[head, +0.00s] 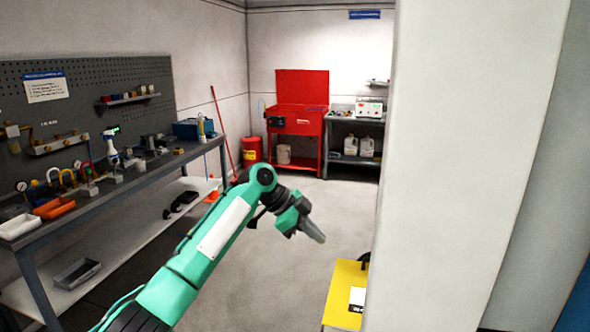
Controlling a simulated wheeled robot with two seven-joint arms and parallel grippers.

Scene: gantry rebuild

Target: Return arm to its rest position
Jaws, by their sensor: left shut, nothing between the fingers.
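My left arm comes in from the lower left, green with a white panel, and reaches up to a bent wrist near the middle of the head view. My left gripper (313,234) is at its end, dark grey, with its fingers together and nothing between them. It points down and to the right over the open floor, apart from the bench and the yellow box. My right gripper is not in view.
A long workbench (140,180) with tools and trays runs along the left wall. A red cabinet (302,90) and a grey bench (356,119) stand at the back. A large pale column (465,150) blocks the right. A yellow box (343,290) stands beside it. The middle floor is clear.

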